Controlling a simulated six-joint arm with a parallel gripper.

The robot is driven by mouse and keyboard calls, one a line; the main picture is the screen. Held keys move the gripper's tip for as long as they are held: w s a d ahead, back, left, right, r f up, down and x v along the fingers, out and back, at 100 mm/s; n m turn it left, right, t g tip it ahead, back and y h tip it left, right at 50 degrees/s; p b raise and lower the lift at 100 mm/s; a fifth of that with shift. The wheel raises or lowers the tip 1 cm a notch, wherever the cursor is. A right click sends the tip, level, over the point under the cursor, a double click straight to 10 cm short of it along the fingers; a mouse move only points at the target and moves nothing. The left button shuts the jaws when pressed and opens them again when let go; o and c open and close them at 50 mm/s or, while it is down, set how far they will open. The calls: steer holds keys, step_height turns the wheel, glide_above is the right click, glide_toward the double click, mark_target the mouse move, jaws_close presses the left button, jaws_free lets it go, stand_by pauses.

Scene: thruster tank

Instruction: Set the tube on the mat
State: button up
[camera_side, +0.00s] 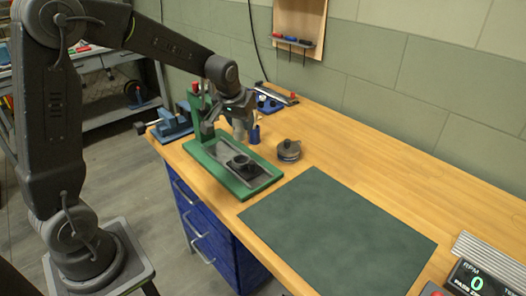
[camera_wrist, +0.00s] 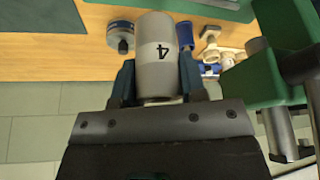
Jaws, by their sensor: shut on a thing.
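A pale grey tube (camera_wrist: 157,75) with a white band marked "4" is between the two blue-padded fingers of my gripper (camera_wrist: 158,85) in the wrist view. My gripper is shut on it. In the side view my gripper (camera_side: 240,118) is raised beside the green press stand, and the tube is hard to make out there. The dark green mat (camera_side: 335,235) lies flat and bare on the front part of the wooden bench, to the right of my gripper and apart from it. A dark green sheet, apparently the mat, also shows in the wrist view (camera_wrist: 35,16).
The green press stand (camera_side: 262,183) with a dark round part on its base stands beside my gripper. A blue vise (camera_side: 172,127) is at the bench's left edge. A display box (camera_side: 475,282) is at the front right.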

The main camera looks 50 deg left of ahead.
steer(key=w+d+f, duration=0.1)
steer(key=d+f, duration=0.1)
steer(key=d, duration=0.3)
steer(key=w+d+f, duration=0.1)
steer(key=d+f, duration=0.2)
steer(key=d, duration=0.3)
steer(key=w+d+f, duration=0.1)
steer(key=d+f, duration=0.2)
steer(key=d, duration=0.3)
steer(key=shift+w+f, duration=0.15)
steer(key=shift+w, duration=0.15)
steer(key=shift+d+f, duration=0.1)
steer(key=shift+f, duration=1.85)
steer(key=shift+f, duration=0.1)
steer(key=o, duration=0.9)
steer(key=v, duration=1.2)
steer(key=shift+s, duration=0.15)
